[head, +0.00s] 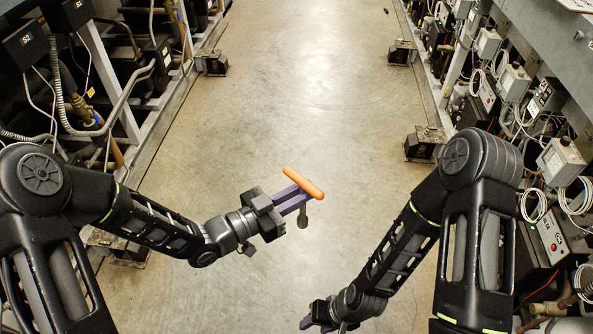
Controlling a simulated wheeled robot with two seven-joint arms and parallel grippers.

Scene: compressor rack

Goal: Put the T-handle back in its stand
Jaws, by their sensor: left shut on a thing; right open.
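The T-handle (303,183) has an orange crossbar and a short grey shaft that hangs down below it. My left gripper (296,196), with purple fingers, is shut on the T-handle and holds it over the open floor near the middle of the head view. The crossbar is tilted, running from upper left to lower right. My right gripper (308,323) is open and low at the bottom edge of the view, partly cut off, well apart from the T-handle. I cannot make out the stand in this view.
A bare concrete aisle (310,80) runs ahead between two racks. The left rack (100,80) has pipes, hoses and black boxes. The right rack (510,90) has grey boxes and coiled cables. Black feet (424,145) of the racks stick out into the aisle.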

